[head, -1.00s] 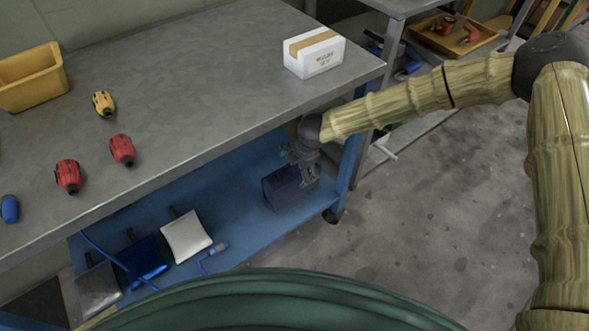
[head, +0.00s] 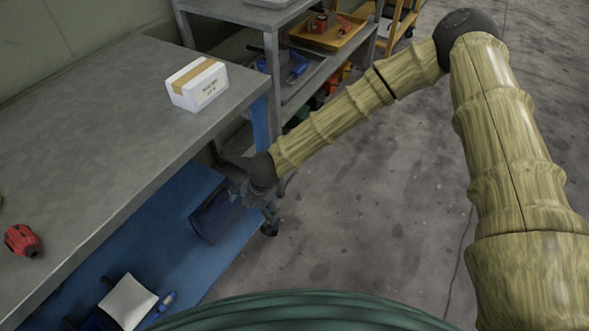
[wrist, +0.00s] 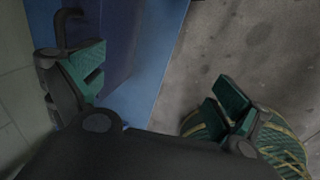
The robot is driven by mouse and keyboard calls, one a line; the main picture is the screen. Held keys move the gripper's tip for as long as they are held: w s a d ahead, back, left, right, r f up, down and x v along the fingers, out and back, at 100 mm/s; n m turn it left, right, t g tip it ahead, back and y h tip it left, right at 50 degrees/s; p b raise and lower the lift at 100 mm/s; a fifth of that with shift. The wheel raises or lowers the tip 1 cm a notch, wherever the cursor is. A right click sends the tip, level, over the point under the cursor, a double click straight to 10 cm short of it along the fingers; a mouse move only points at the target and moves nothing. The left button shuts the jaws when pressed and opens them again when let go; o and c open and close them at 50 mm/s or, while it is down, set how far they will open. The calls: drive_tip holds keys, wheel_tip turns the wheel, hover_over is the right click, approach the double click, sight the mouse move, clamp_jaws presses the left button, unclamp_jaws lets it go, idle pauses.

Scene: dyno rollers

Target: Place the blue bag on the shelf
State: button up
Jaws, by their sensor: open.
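A dark blue box-like item (head: 213,214), which may be the blue bag, stands on the blue lower shelf (head: 150,240) under the workbench, near its right end. My gripper (head: 268,208) is just right of it, beside the shelf's end, and hides part of it. In the wrist view my gripper (wrist: 158,85) has its green-padded fingers wide apart with nothing between them. The dark blue item (wrist: 117,42) shows by the left finger.
The grey bench top (head: 110,130) holds a white taped box (head: 198,86) and a red tool (head: 22,241). A rack with a yellow tray (head: 328,36) stands behind. Open concrete floor (head: 350,215) lies right of the bench.

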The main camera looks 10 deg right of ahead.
drive_tip(key=s+d+f+n+h, duration=0.1)
drive_tip(key=s+d+f+n, duration=0.6)
drive_tip(key=n, duration=0.4)
drive_tip(key=s+d+f+n+h, duration=0.1)
drive_tip(key=s+d+f+n, duration=0.3)
drive_tip(key=s+d+n, duration=0.55)
drive_tip(key=s+d+n+g, duration=0.1)
drive_tip(key=s+d+n, duration=0.5)
drive_tip(key=n, duration=0.5)
drive_tip(key=s+d+n+h, duration=0.1)
drive_tip(key=s+d+n, duration=0.5)
drive_tip(key=n, duration=0.6)
drive_tip(key=shift+s+d+r+g, duration=0.2)
drive_tip(key=shift+s+g, duration=0.2)
drive_tip(key=shift+s, duration=0.1)
